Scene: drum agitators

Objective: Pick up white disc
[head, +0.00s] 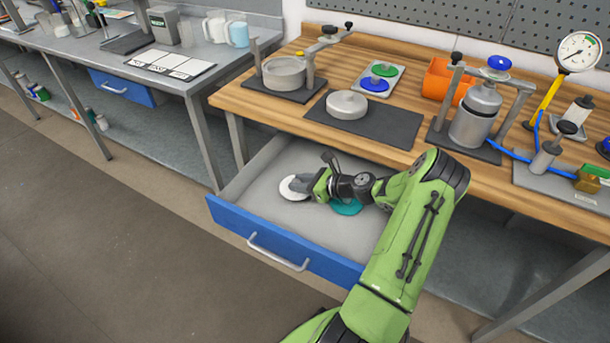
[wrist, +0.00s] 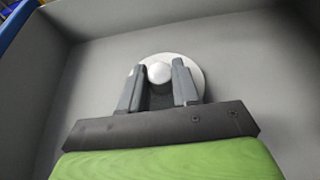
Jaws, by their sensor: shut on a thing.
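The white disc (head: 293,188) lies in the open drawer (head: 254,187), toward its left side. In the wrist view the white disc (wrist: 193,72) has a round white knob (wrist: 159,73) at its middle. My gripper (head: 305,186) reaches down into the drawer at the disc. In the wrist view the fingers of my gripper (wrist: 160,80) stand on either side of the knob and are shut on it. The fingers hide part of the disc. I cannot tell whether the disc touches the drawer floor.
A teal disc (head: 346,207) lies in the drawer beside my wrist, partly hidden. The blue drawer front (head: 285,243) and the wooden bench top (head: 245,98) bound the space. On the bench are a round grey lid (head: 347,104), a tray with green and blue discs (head: 375,82) and a metal vessel (head: 475,116).

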